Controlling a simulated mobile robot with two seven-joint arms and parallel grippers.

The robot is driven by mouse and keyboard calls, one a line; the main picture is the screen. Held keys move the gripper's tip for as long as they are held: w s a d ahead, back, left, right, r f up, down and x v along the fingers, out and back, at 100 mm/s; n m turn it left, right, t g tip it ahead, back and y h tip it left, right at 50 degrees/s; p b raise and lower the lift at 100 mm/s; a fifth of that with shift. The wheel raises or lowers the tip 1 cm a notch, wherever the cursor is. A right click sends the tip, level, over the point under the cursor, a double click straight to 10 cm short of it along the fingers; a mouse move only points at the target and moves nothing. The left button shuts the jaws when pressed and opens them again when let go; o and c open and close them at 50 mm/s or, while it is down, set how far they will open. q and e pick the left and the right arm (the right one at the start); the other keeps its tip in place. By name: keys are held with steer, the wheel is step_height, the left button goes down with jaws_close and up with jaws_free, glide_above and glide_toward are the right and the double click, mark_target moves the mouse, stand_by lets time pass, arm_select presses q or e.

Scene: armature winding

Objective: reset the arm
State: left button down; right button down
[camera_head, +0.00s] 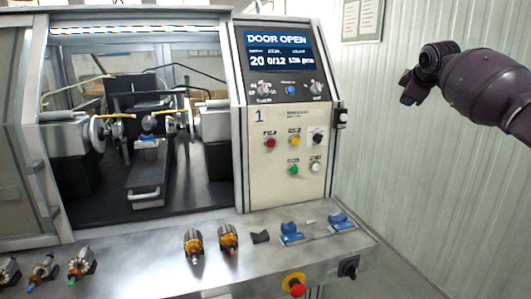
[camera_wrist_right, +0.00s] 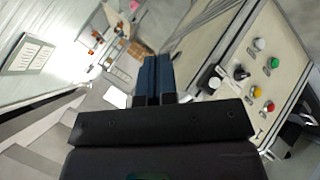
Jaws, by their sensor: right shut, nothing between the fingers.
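My right arm comes in from the right edge of the head view, raised beside the machine's control panel (camera_head: 290,180). My right gripper (camera_head: 408,92) is small there, in front of the pale wall and clear of the panel. In the right wrist view its two dark blue fingers (camera_wrist_right: 155,75) lie together, shut with nothing between them. The control panel also shows in the wrist view (camera_wrist_right: 235,45), to the right of the fingers and apart from them. My left gripper is not in either view.
The winding machine's door stands open over a dark bay (camera_head: 95,205). On the metal ledge (camera_head: 225,272) lie several armatures, with blue holders (camera_head: 292,234) to the right. A red stop button (camera_head: 297,289) is at the front. The space by the wall (camera_head: 400,190) is free.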

steer(key=s+d+r+h, duration=0.1)
steer(key=s+d+r, duration=0.1)
steer(key=d, duration=0.3)
steer(key=s+d+f+m, duration=0.1)
steer(key=s+d+f, duration=0.1)
steer(key=f, duration=1.2)
steer(key=s+d+f, duration=0.1)
steer(key=s+f, duration=0.1)
steer(key=f, duration=1.2)
steer(key=s+d+f, duration=0.2)
steer(key=s+f, duration=1.3)
steer(key=f, duration=0.4)
steer(key=s+a+f+y, duration=0.1)
steer(key=s+f, duration=0.3)
steer(key=s, duration=1.2)
steer(key=s+a+f, duration=0.1)
steer(key=s+f, duration=0.2)
steer(key=s, duration=1.2)
steer(key=a+f+m+t, duration=0.1)
steer(key=a+m, duration=0.3)
steer(key=a, duration=0.6)
steer(key=a+f+m+t, duration=0.1)
steer(key=a+f+m, duration=0.3)
steer(key=a, duration=0.6)
steer(key=shift+a+f+m, duration=0.2)
steer(key=shift+a+m, duration=0.1)
steer(key=shift+m, duration=0.4)
